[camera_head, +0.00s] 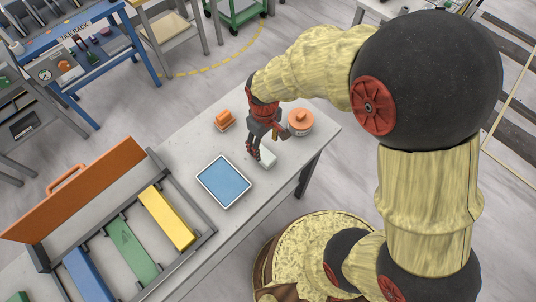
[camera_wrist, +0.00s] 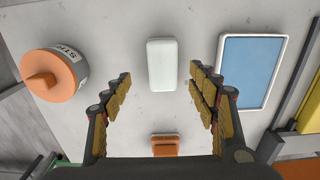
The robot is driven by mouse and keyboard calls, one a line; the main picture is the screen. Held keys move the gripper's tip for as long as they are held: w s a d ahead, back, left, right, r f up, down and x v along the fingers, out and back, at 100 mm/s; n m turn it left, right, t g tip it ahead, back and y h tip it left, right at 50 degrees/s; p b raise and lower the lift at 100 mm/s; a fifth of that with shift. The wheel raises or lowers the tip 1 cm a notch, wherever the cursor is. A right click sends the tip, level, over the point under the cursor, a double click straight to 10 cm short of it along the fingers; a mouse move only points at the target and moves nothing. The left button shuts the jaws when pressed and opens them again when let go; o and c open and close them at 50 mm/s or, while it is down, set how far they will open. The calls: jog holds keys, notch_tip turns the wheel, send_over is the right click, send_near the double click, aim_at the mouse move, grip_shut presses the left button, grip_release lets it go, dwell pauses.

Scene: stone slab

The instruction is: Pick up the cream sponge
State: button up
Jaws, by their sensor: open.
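The cream sponge (camera_wrist: 162,65) is a pale, rounded block lying on the grey stone slab (camera_wrist: 120,50). In the wrist view it lies between the lines of my two fingers, ahead of the fingertips. My gripper (camera_wrist: 160,85) is open, with one finger on each side and nothing held. In the head view my gripper (camera_head: 256,153) points down over the slab, and the sponge (camera_head: 267,159) shows just beside the fingertips, partly hidden by them. I cannot tell the exact height of the fingertips above it.
An orange-lidded jar (camera_head: 300,122) stands close to my gripper. An orange block-like item (camera_head: 225,120) and a blue tray (camera_head: 223,181) lie nearby. An open case (camera_head: 205,222) with blue, green and yellow bars fills the slab's left part.

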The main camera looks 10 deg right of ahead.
aim_at(263, 153)
jog(key=f, duration=0.2)
jog(key=f+b, duration=0.1)
jog(key=f, duration=0.2)
jog(key=f+b, duration=0.1)
jog(key=f, duration=0.1)
jog(key=shift+a+f, duration=0.2)
jog(key=shift+a, duration=0.1)
jog(key=shift+c, duration=0.3)
jog(key=c, duration=1.1)
jog(key=shift+o, duration=0.2)
jog(key=shift+r, duration=0.1)
